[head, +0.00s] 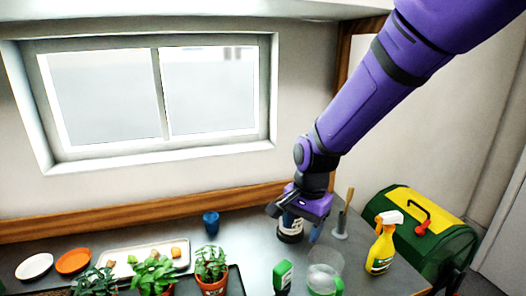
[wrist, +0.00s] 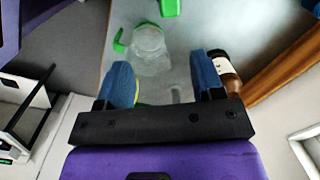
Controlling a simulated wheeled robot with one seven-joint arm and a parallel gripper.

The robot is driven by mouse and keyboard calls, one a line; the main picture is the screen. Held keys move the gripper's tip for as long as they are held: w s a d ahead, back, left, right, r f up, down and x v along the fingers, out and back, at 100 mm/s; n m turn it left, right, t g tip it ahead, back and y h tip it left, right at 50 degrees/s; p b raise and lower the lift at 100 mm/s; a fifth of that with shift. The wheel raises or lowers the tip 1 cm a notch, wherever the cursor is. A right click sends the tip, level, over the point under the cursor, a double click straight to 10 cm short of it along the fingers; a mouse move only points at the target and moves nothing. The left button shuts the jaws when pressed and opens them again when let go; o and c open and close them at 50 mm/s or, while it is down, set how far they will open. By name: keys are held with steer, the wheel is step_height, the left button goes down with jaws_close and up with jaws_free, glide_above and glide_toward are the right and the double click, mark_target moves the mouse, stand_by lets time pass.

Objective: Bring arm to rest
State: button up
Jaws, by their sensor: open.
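My purple arm reaches down from the upper right in the head view, and my gripper (head: 303,222) hangs low over the back of the grey table. In the wrist view my gripper (wrist: 164,82) shows two blue fingers spread apart with nothing held between them. A dark bottle with a pale label (head: 290,233) stands behind or beside the gripper, partly hidden by it. In the wrist view this brown bottle (wrist: 227,72) is just outside the right finger; I cannot tell whether they touch.
A clear green-handled jug (head: 325,281), green bottle (head: 283,277), yellow spray bottle (head: 382,246) and wooden-handled tool (head: 343,217) stand nearby. A blue cup (head: 211,222), tray (head: 118,254) and potted plants (head: 211,265) are left. A green-yellow box (head: 455,243) is right. The window wall is behind.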

steer(key=s+d+r+n+t, duration=0.1)
steer(key=s+d+r+n, duration=0.15)
steer(key=d+r, duration=0.4)
steer(key=s+d+r+n+t, duration=0.1)
steer(key=s+d+r+t, duration=0.1)
steer(key=s+d+r, duration=0.4)
steer(key=s+d+r+n+t+h, duration=0.1)
steer(key=s+d+r+n+t, duration=0.1)
steer(key=s+d+r+n, duration=0.2)
steer(key=s+d+r, duration=0.3)
steer(key=s+d, duration=0.1)
steer(key=s, duration=0.2)
steer(key=shift+s+d, duration=0.2)
steer(key=shift+s, duration=0.15)
steer(key=shift+a, duration=0.15)
